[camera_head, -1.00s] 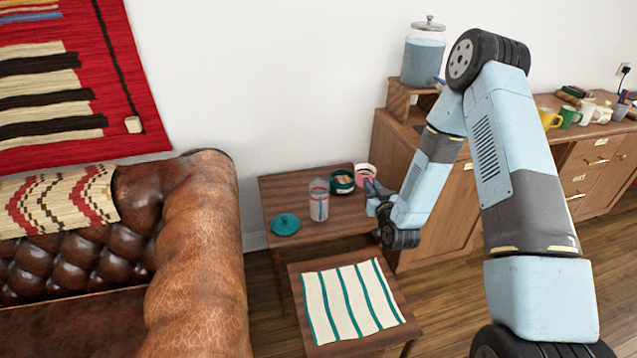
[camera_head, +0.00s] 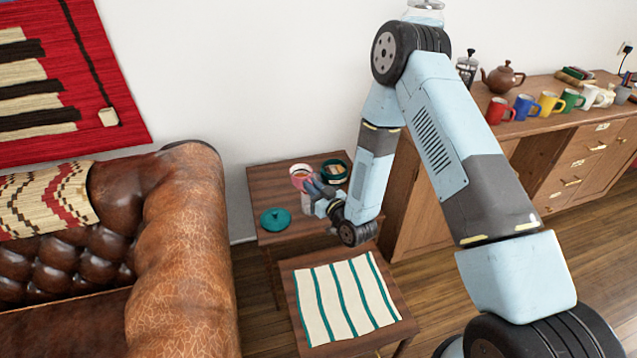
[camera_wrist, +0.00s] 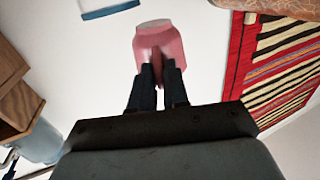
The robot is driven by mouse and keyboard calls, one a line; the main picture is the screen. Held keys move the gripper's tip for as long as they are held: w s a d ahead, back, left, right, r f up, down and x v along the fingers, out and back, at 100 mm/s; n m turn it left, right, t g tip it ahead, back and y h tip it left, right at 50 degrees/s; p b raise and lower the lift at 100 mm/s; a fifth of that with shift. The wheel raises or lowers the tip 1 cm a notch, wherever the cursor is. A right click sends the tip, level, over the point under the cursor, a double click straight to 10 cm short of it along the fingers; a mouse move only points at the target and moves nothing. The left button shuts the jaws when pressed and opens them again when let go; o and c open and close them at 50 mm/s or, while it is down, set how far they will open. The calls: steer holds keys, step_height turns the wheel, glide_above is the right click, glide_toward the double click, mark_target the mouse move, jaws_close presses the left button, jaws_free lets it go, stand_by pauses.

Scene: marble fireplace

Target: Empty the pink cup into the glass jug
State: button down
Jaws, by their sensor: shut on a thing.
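My gripper (camera_head: 318,188) is shut on the pink cup (camera_head: 299,178), holding it above the small side table (camera_head: 262,190). In the wrist view the fingers (camera_wrist: 158,85) pinch the cup (camera_wrist: 172,47) from its side. Whether the cup is tilted, and what is in it, I cannot tell. The glass jug (camera_head: 307,203) stands on the table just below the cup and gripper, mostly hidden by them. A blue-edged piece at the top of the wrist view may be its rim; I cannot be sure.
A dark green pot (camera_head: 335,175) stands right of the cup, and a teal lid (camera_head: 275,219) lies at the table's left. A lower table with a striped cloth (camera_head: 345,298) is in front. A leather sofa (camera_head: 185,240) is at left, a sideboard with mugs (camera_head: 525,108) at right.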

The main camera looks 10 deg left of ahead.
steer(key=shift+a+f, duration=0.1)
steer(key=shift+f, duration=0.4)
step_height(320, 180, up, 2)
steer(key=m+g+h, duration=0.1)
steer(key=m, duration=0.2)
steer(key=shift+s+r+g, duration=0.1)
steer(key=shift+r+g, duration=0.05)
steer(key=shift+g, duration=0.15)
steer(key=m+g, duration=0.1)
steer(key=r+m, duration=0.1)
steer(key=shift+w+r+m+g+h, duration=0.2)
steer(key=shift+w+m+g+h, duration=0.1)
steer(key=shift+w+m+g, duration=0.1)
steer(key=shift+w+d+r+m+g, duration=0.1)
steer(key=shift+w+d+m+g, duration=0.15)
steer(key=shift+m+g, duration=0.5)
steer(key=shift+r+m, duration=0.1)
steer(key=shift+m, duration=0.15)
steer(key=shift+w+d+g, duration=0.1)
steer(key=shift+g, duration=0.15)
steer(key=shift+w+m, duration=0.25)
steer(key=shift+m, duration=0.25)
stand_by(0.7)
